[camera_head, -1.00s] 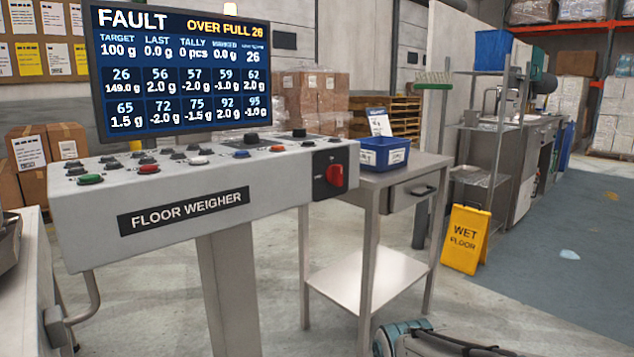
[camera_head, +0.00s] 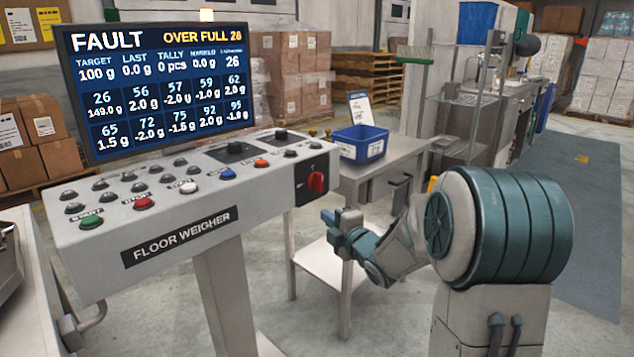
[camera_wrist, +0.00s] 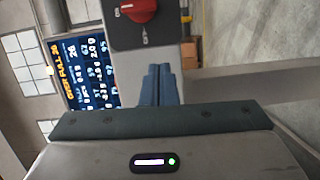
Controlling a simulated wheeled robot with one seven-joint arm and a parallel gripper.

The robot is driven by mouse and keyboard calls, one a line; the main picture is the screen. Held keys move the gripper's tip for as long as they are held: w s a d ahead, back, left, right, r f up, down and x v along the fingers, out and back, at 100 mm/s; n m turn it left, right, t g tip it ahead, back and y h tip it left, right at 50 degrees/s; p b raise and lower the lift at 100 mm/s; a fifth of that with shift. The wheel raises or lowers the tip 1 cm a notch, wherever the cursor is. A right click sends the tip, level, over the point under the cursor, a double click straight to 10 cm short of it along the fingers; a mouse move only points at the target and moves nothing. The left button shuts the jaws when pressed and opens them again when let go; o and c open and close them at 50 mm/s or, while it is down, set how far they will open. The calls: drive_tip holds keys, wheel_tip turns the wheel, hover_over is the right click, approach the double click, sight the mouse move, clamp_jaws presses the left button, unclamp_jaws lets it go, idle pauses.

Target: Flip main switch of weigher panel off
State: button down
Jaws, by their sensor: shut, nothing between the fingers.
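The floor weigher panel (camera_head: 110,225) is a grey console on a post. Its main switch (camera_head: 316,182) is a red rotary knob on a black plate at the panel's right end. In the wrist view the red knob (camera_wrist: 138,9) shows at the top, on its black plate, with its lower marking partly legible. My gripper (camera_head: 327,217) is in front of the panel's right end, a little below the knob and apart from it. Its fingers are shut and empty, and the closed fingertips (camera_wrist: 159,70) point toward the plate in the wrist view.
A screen (camera_head: 155,80) above the panel reads FAULT and OVER FULL 26. Several push buttons cover the panel top, including a green one (camera_head: 91,222). A steel table (camera_head: 385,165) with a blue bin (camera_head: 361,145) stands right behind the switch end.

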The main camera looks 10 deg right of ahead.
sight(318, 182)
drive_tip(key=shift+a+r+n, duration=0.1)
drive_tip(key=shift+r+n, duration=0.2)
drive_tip(key=x, duration=1)
drive_tip(key=shift+w+a+r, duration=0.15)
drive_tip(key=shift+w, duration=0.05)
drive_tip(key=d, duration=0.1)
drive_tip(key=w+d, duration=0.1)
drive_tip(key=shift+w+d, duration=0.15)
drive_tip(key=shift+d, duration=0.15)
drive_tip(key=shift+w+d, duration=0.35)
drive_tip(key=shift+d, duration=0.05)
drive_tip(key=shift+b, duration=0.55)
